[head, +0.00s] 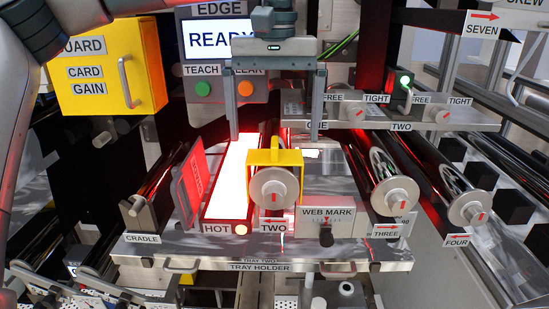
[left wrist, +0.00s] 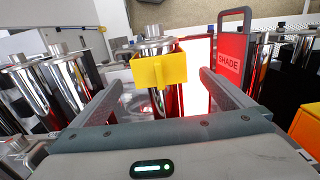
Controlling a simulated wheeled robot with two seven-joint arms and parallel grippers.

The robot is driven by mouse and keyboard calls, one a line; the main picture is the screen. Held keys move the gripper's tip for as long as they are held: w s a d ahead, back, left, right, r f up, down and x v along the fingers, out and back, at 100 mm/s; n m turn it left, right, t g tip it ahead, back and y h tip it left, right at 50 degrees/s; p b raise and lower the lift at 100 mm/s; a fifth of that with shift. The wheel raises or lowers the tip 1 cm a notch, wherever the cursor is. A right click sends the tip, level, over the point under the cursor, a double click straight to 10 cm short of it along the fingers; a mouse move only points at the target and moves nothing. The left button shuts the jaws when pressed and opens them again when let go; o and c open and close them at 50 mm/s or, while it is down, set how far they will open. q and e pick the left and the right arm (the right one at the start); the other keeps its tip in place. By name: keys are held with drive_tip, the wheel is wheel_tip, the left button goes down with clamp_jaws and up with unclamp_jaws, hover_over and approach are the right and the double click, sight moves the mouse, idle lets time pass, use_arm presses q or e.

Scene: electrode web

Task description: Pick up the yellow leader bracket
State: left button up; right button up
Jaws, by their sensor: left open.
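The yellow leader bracket (head: 261,157) stands upright above the silver roller end marked TWO (head: 274,188) in the head view. It also shows in the left wrist view as a yellow block (left wrist: 158,70) in front of a metal roller. My left gripper (head: 275,136) points down and is open. Its fingers are spread wide to either side of the bracket, with the tips just above its top in the head view. In the left wrist view the bracket lies between the fingertips (left wrist: 161,80), with gaps on both sides. My right gripper is not in view.
Left of the bracket are a bright lit panel marked HOT (head: 231,185) and a red SHADE plate (head: 189,184). Rollers THREE (head: 397,192) and FOUR (head: 469,208) stand to the right. The WEB MARK block (head: 327,222) sits in front right. A yellow guard box (head: 108,92) hangs left.

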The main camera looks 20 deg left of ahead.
sight(274, 160)
use_arm(q)
drive_tip(key=shift+f, duration=1.25)
drive_tip(key=shift+f, duration=0.1)
wheel_tip(274, 160, down, 5)
drive_tip(key=shift+r+p, duration=0.2)
drive_tip(key=shift+p, duration=1)
drive_tip(key=shift+f, duration=0.5)
drive_tip(key=c, duration=1.1)
drive_tip(key=shift+w+r, duration=0.1)
drive_tip(key=shift+r, duration=0.05)
